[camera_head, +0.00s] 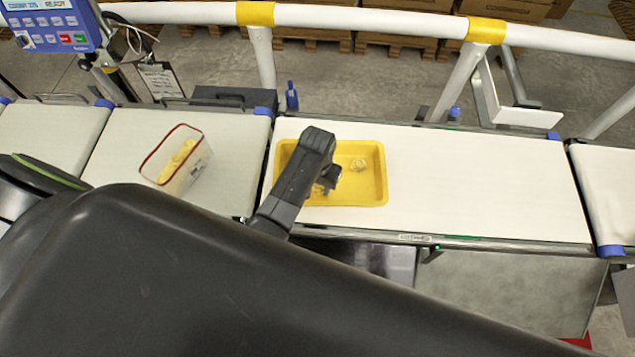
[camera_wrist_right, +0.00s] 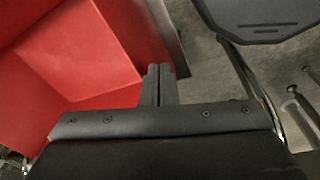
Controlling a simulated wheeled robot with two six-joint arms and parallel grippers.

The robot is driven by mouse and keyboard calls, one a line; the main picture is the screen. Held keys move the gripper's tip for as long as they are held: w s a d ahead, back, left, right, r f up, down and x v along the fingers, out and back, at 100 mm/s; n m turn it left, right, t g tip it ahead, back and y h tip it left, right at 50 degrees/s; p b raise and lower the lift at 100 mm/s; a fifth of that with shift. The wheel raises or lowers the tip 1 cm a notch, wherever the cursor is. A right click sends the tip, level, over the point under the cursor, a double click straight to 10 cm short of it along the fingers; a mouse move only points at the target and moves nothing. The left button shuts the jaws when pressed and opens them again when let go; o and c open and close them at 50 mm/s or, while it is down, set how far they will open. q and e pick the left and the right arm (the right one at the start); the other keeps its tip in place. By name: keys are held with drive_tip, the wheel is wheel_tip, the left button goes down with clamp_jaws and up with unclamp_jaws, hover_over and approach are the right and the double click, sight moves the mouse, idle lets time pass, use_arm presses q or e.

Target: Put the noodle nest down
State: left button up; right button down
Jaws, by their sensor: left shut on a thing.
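A yellow tray (camera_head: 374,189) lies on the white belt. My left gripper (camera_head: 327,180) is over its left half, pointing down, shut on a pale yellow noodle nest (camera_head: 317,189) that is mostly hidden by the gripper. I cannot tell if the held nest touches the tray floor. Another small noodle nest (camera_head: 358,164) lies in the tray to the right of the gripper. My right gripper (camera_wrist_right: 158,85) shows in the right wrist view with its fingers together and nothing visible between them.
A clear red-rimmed container (camera_head: 196,165) with yellow contents stands on the belt section to the left. The white belt (camera_head: 480,185) right of the tray is clear. A white rail with yellow bands runs behind. A red bin (camera_wrist_right: 80,55) is beside my right gripper.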

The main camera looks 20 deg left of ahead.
sight(317, 187)
use_arm(q)
drive_tip(key=shift+f, duration=0.1)
drive_tip(key=o, duration=0.9)
drive_tip(key=shift+o, duration=0.2)
drive_tip(key=shift+w+r, duration=0.1)
drive_tip(key=shift+r, duration=0.35)
wheel_tip(317, 187, up, 11)
drive_tip(key=b, duration=0.1)
drive_tip(key=shift+r, duration=0.2)
drive_tip(key=shift+s+f, duration=0.1)
drive_tip(key=shift+s, duration=0.1)
